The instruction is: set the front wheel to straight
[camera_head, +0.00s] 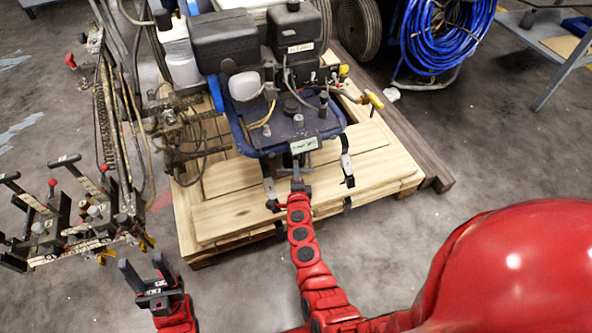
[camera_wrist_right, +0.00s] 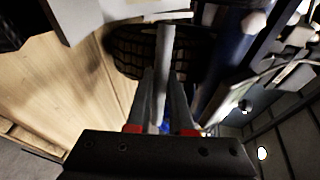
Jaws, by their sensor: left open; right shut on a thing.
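The line striper (camera_head: 290,125), with a blue frame and dark engine parts, stands on a wooden pallet. Its front wheel (camera_wrist_right: 132,50) shows as a dark treaded tyre in the right wrist view; the machine's front hides it in the head view. I cannot tell whether it points straight. My right gripper (camera_head: 299,184) reaches under the front edge. In the wrist view its fingers (camera_wrist_right: 163,88) are shut on a slim grey lever (camera_wrist_right: 165,45) in front of the tyre. My left gripper (camera_head: 143,272) is open and empty, left of the pallet.
The wooden pallet (camera_head: 240,212) lies under the machine. A rack of levers and rods (camera_head: 75,215) juts out at the left, close to my left gripper. A blue hose coil (camera_head: 440,35) stands at the back right.

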